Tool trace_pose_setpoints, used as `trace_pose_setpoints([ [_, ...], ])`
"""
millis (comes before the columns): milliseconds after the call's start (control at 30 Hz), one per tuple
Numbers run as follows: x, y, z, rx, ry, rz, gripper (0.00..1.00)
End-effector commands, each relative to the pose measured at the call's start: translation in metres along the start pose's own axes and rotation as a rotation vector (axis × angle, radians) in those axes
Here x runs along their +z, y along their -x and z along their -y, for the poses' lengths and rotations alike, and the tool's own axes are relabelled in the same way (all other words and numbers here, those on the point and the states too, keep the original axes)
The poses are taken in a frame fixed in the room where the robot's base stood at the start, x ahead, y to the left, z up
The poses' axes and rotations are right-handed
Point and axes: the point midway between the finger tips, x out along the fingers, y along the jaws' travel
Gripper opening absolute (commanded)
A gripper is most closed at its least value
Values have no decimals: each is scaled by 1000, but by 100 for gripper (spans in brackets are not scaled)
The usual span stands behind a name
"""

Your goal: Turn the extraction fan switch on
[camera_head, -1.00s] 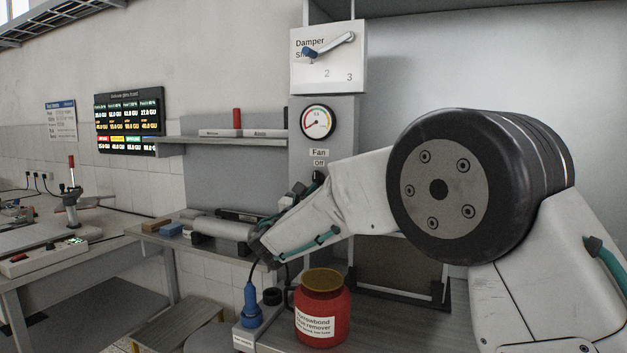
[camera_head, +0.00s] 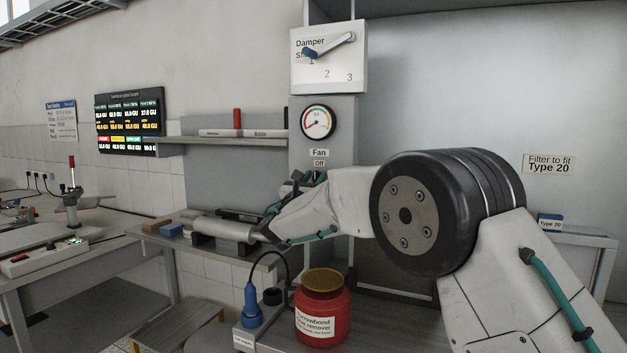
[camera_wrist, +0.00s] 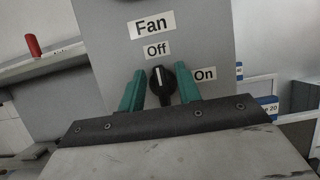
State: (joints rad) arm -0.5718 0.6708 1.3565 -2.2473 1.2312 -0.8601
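The extraction fan switch is a black rotary knob (camera_wrist: 162,82) on a grey panel (camera_wrist: 207,35) in the wrist view. Its white mark points up, towards the "Off" label (camera_wrist: 157,50); the "On" label (camera_wrist: 204,74) is to its right. My gripper (camera_wrist: 161,88) has its two green fingers one on each side of the knob, with gaps visible, so it looks open around it. In the head view the "Fan" label (camera_head: 319,153) shows on the panel, and the knob is hidden behind my arm and gripper.
A damper dial box (camera_head: 328,58) and a round gauge (camera_head: 318,121) are above the fan panel. A red jar (camera_head: 322,310) and a blue-handled tool (camera_head: 251,305) stand below my arm. A shelf (camera_head: 225,142) is to the left.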

Motion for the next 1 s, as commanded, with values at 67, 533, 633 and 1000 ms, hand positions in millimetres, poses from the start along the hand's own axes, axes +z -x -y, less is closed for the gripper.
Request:
trace_pose_setpoints([
  [67,0,0,0,0,0,0,28],
  [533,-1,1,-1,-6,-16,-1,5],
  [633,-1,1,-1,-16,-42,-1,5],
  [1000,-2,2,1,-117,-284,-2,5],
])
